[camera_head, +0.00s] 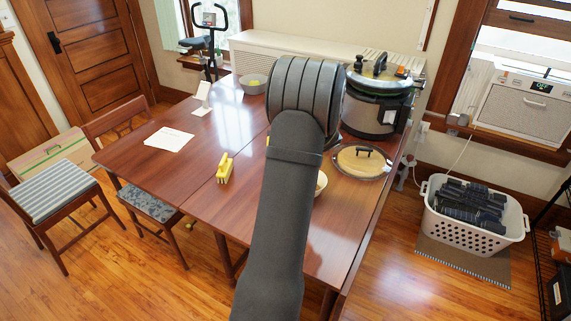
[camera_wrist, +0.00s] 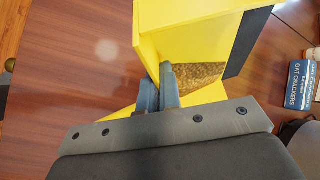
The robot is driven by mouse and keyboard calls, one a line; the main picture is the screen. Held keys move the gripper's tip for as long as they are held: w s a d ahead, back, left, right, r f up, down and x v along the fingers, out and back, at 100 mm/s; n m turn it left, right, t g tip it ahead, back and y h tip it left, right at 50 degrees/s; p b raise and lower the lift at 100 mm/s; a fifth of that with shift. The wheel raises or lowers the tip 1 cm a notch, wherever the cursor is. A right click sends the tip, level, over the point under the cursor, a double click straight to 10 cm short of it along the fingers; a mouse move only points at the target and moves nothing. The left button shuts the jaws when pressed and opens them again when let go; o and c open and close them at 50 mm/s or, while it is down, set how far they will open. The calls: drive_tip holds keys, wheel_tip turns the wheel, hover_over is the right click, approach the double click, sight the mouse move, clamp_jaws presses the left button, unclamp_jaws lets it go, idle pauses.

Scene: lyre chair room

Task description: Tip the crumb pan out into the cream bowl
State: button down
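The yellow crumb pan (camera_wrist: 190,35) fills the upper middle of the wrist view, with a dark strip along its right edge. Brown crumbs (camera_wrist: 195,75) lie inside it. My gripper (camera_wrist: 165,80) has its two grey fingers close together against the pan and looks shut on it; the exact grip spot is partly hidden. In the head view my arm hides the gripper and nearly all of the pan. The cream bowl (camera_head: 321,183) stands on the table there, just right of my forearm, which covers its left part.
A yellow brush-like object (camera_head: 225,168) is on the wooden table (camera_head: 200,205). Papers (camera_head: 169,139) and a grey bowl (camera_head: 252,83) are farther off. A cracker box (camera_wrist: 300,85) shows at right.

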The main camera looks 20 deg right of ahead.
drive_tip(key=shift+s+d+r+t+y, duration=0.25)
drive_tip(key=shift+d+t+y, duration=0.15)
drive_tip(key=shift+y, duration=0.3)
drive_tip(key=shift+s+d+r+t+y, duration=0.2)
drive_tip(key=shift+s+d+t+y, duration=0.05)
drive_tip(key=shift+d+t+y, duration=0.3)
drive_tip(key=shift+s+d+r+t+y, duration=0.1)
drive_tip(key=shift+s+d+t+y, duration=0.2)
drive_tip(key=shift+t+y, duration=0.35)
drive_tip(key=shift+s+d+m+t+y, duration=0.3)
drive_tip(key=shift+d+y, duration=0.2)
drive_tip(key=shift+y, duration=0.2)
